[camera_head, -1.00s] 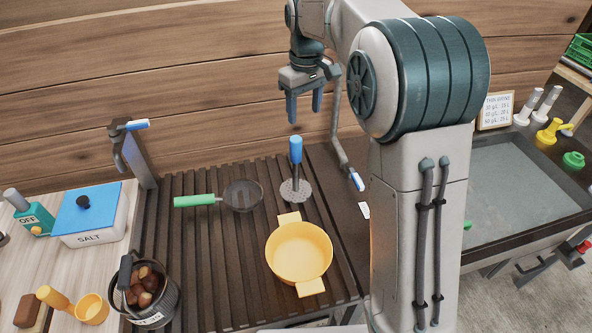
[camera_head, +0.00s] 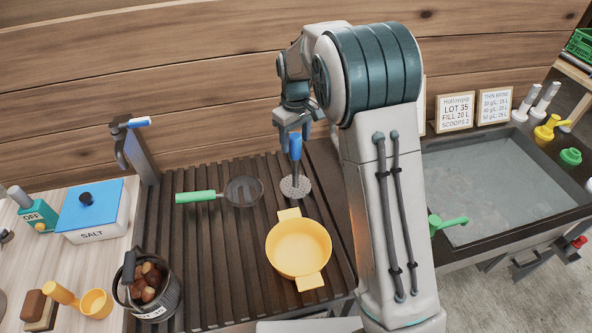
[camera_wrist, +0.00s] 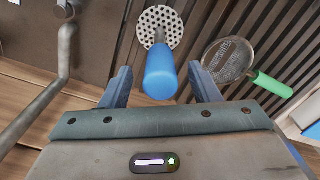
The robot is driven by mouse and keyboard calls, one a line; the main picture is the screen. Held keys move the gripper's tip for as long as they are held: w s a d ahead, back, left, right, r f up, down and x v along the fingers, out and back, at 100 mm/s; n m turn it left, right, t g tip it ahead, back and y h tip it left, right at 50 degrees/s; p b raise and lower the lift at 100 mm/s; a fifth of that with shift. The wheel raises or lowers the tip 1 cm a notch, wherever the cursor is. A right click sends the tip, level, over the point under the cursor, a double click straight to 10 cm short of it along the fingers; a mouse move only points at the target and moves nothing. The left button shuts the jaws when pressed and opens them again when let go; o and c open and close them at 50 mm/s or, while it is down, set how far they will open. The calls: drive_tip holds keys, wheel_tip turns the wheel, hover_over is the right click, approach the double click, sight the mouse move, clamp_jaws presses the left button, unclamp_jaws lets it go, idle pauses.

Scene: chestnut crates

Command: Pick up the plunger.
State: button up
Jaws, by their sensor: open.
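The plunger (camera_head: 295,147) stands upright on the slatted rack, with a blue handle and a round perforated grey disc at its foot. In the wrist view its blue handle (camera_wrist: 161,75) points toward the camera, between and slightly beyond the fingertips. My gripper (camera_head: 293,137) is open and comes down from above around the top of the handle. In the wrist view both blue-grey fingers of my gripper (camera_wrist: 162,82) stand apart on either side of the handle, with gaps visible. Nothing is held.
A skimmer with a green handle (camera_head: 196,197) lies left of the plunger. A yellow pot (camera_head: 299,249) stands in front of it. A tap pipe (camera_wrist: 66,50) is close by in the wrist view. A chestnut basket (camera_head: 165,309) stands front left.

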sight(295, 163)
drive_tip(key=shift+f, duration=1.25)
clamp_jaws()
drive_tip(key=shift+r, duration=0.2)
